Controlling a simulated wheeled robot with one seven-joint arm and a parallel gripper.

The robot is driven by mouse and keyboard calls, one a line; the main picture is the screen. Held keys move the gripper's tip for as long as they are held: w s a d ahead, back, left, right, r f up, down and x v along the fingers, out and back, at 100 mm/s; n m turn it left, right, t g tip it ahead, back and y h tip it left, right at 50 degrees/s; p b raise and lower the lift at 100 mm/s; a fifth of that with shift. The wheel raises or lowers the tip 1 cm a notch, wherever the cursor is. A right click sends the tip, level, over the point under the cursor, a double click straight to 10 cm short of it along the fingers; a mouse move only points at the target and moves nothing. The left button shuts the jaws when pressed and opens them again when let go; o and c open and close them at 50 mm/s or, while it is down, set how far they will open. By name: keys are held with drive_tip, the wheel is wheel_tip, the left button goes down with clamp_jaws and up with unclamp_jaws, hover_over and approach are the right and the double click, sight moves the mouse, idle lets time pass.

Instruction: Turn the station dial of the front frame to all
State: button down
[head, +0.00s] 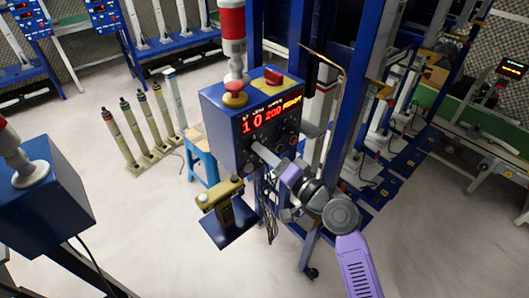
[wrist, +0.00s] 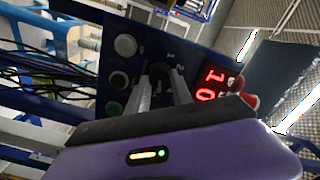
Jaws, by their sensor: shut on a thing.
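The front frame's blue control box (head: 225,133) stands in the middle of the head view, with red lit digits (head: 268,117) on its face. My gripper (head: 262,156) reaches the lower part of that face from the right. In the wrist view, the two grey fingers of my gripper (wrist: 160,88) are closed around the dark station dial (wrist: 158,70) on the blue panel. The dial is mostly hidden between the fingers. Small marks, seemingly numerals, are printed beside it; its pointed setting cannot be read. Round buttons (wrist: 118,80) sit left of the dial, and the red display (wrist: 212,82) sits right.
A yellow handheld device (head: 220,194) rests on a small blue shelf (head: 232,226) below the box. Cables hang under the box. Another blue box (head: 45,195) with a red-and-white lamp stands at left. Several upright posts (head: 145,125) stand behind.

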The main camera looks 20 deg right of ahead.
drive_tip(key=shift+d+m, duration=0.1)
drive_tip(key=shift+m, duration=0.5)
drive_tip(key=c, duration=1.1)
unclamp_jaws()
drive_tip(key=b+v, duration=0.1)
drive_tip(key=v, duration=0.7)
drive_tip(key=shift+b, duration=0.35)
